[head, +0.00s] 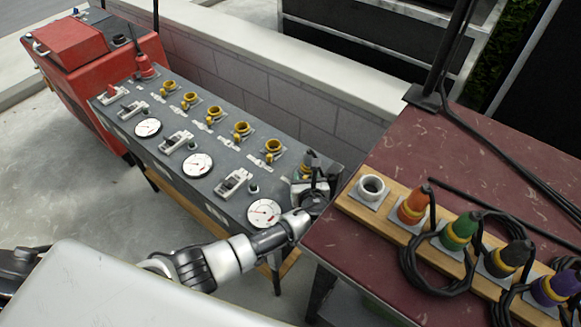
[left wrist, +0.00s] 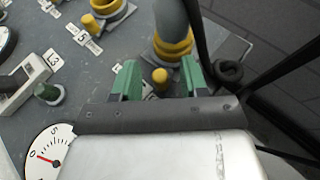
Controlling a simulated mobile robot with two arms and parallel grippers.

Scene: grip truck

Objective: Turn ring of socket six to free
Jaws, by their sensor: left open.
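The grey distribution box (head: 225,150) has a row of sockets with yellow rings. The socket at its near right end, sixth in the row, holds a grey plug (head: 309,163). My left gripper (head: 314,188) is at this socket. Its green fingertips (left wrist: 159,80) are open, one on each side of the knob; I cannot tell whether they touch it. The gripper hides part of the socket in the head view.
A dark red table (head: 335,240) at the right carries a wooden board with an empty white socket (head: 371,187) and several coloured plugs with black cables. A black cable (left wrist: 205,60) runs close beside the right finger. A red machine (head: 95,75) stands behind the box, at the left.

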